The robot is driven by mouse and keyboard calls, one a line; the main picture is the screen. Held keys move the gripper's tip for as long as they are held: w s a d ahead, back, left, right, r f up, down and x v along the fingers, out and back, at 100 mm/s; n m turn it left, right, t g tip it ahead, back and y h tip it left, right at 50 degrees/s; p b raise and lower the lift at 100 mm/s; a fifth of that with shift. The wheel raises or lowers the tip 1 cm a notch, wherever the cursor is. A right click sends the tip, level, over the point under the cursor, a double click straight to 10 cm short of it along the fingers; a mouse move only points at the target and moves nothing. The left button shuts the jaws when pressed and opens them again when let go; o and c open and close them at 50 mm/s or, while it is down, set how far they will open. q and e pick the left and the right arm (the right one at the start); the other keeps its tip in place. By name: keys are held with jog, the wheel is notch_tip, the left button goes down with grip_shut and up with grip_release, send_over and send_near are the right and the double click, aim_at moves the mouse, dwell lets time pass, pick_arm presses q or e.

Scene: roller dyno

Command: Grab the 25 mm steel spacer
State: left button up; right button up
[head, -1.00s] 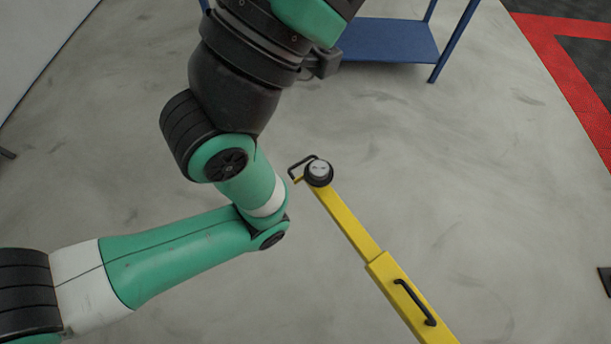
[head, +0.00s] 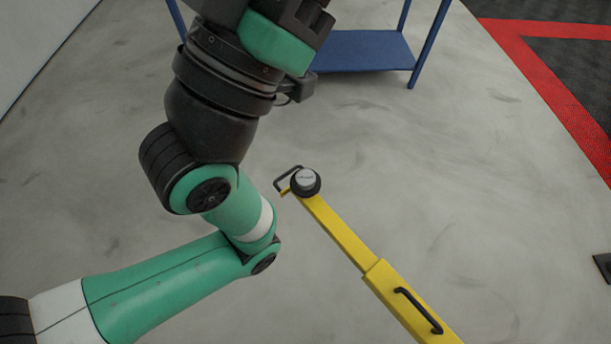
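No steel spacer can be made out in the head view. My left arm comes in from the lower left, bends at its elbow and runs up out of the top edge. A dark, blocky part shows at its far end, but no gripper fingers are in the picture. My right gripper is not in view.
A blue metal frame with a flat shelf (head: 365,52) stands on the floor at the top. A yellow bar (head: 340,238) with a black round end piece and black handles rises from the lower right. Red-edged black floor tiles (head: 568,60) lie at the right. Grey floor between is clear.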

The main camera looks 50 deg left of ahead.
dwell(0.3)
pick_arm(q)
jog(key=o, duration=0.8)
